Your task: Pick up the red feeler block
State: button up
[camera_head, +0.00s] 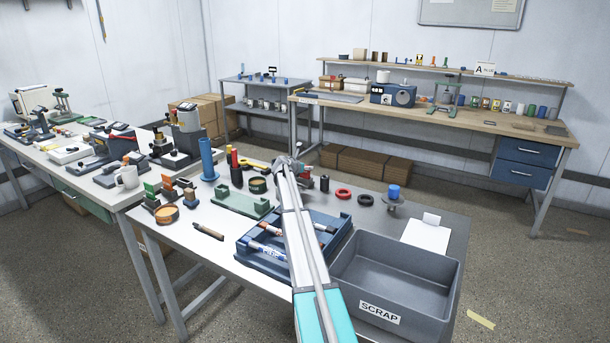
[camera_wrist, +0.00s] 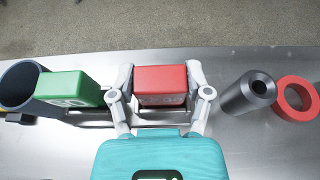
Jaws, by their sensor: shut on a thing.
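The red feeler block (camera_wrist: 161,80) sits between the two fingers of my gripper (camera_wrist: 160,91) in the wrist view, one finger against each side. My gripper is shut on it. Faint pale lettering shows on the block's near side. I cannot tell whether the block rests on its holder or is clear of it. In the head view my arm reaches over the near table to my gripper (camera_head: 290,166), and my arm hides most of the block. A green block (camera_wrist: 68,88) marked "GO" stands to the left of my gripper, apart from it.
A dark cylinder (camera_wrist: 246,96) and a red ring (camera_wrist: 296,98) lie to the right of my gripper; a dark round cup (camera_wrist: 20,88) is at left. A blue marker tray (camera_head: 246,254) and grey SCRAP bin (camera_head: 428,264) flank my arm on the near table.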

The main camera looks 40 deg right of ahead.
jog(key=shift+c, duration=0.4)
jog(key=shift+r, duration=0.1)
notch_tip(320, 180, up, 2)
jog(key=p, duration=0.2)
jog(key=shift+r+p, duration=0.25)
jog(key=shift+p, duration=0.15)
jog(key=s+a+r+p, duration=0.8)
jog(key=s+r+p, duration=0.2)
jog(key=s, duration=0.1)
jog(key=shift+a+r, duration=0.15)
jog(key=shift+a, duration=0.2)
